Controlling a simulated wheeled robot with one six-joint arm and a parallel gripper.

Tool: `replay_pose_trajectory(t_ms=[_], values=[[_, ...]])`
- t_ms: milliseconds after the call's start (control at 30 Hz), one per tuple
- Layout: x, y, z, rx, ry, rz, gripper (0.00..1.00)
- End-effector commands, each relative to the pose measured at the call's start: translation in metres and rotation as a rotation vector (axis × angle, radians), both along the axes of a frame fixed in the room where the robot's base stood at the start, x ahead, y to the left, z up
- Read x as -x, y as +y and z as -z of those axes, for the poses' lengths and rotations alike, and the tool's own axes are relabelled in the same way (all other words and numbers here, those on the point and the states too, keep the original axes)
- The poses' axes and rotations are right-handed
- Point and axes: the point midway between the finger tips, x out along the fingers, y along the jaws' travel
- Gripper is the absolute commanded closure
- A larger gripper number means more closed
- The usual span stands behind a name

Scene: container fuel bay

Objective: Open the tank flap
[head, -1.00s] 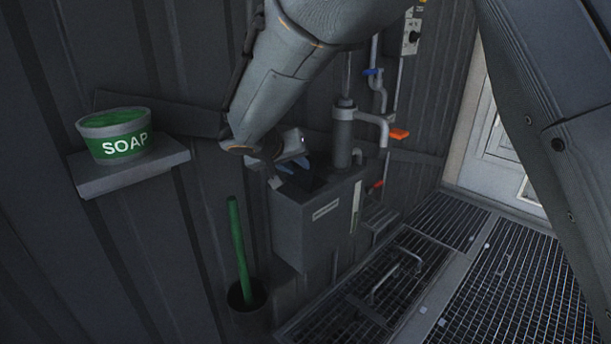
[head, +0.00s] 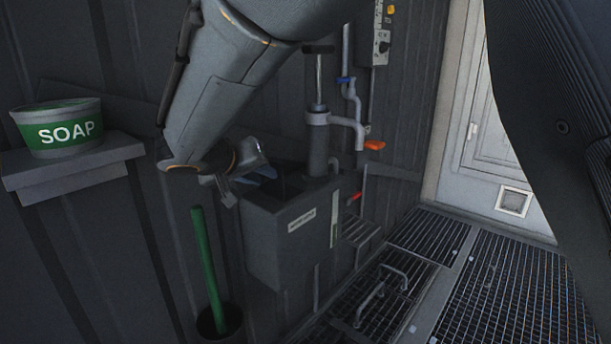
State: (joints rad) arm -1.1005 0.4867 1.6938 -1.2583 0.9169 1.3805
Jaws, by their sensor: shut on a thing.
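The tank is a dark grey box (head: 290,240) with a white label, fixed to the wall in the middle of the head view. Its top looks dark, and a pump column (head: 318,145) rises from its right part. My gripper (head: 240,182) is at the top left edge of the tank, pointing down from the arm. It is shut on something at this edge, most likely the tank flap. The flap's outline and angle cannot be told, because the gripper and dark shadow cover that area.
A soap tub (head: 58,130) stands on a wall shelf at left. A green stick (head: 208,260) stands in a dark holder (head: 220,322) below the gripper. Pipes with an orange handle (head: 374,145) are right of the pump. Floor grating (head: 480,290) lies at right, before a pale door (head: 500,150).

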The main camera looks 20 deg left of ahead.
Motion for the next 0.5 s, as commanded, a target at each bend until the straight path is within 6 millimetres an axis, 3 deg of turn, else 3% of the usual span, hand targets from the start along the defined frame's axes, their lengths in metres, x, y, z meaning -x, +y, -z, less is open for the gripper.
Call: replay_pose_trajectory(t_ms=[33, 367, 400, 500], values=[[0.0052, 0.0047, 0.0145, 0.003, 0.020, -0.015, 1.00], [0.0048, 0.0039, 0.0144, 0.003, 0.020, -0.014, 1.00], [0.0048, 0.0041, 0.0146, 0.002, 0.021, -0.014, 0.70], [0.0030, 0.0023, 0.0143, 0.003, 0.020, -0.011, 0.57]])
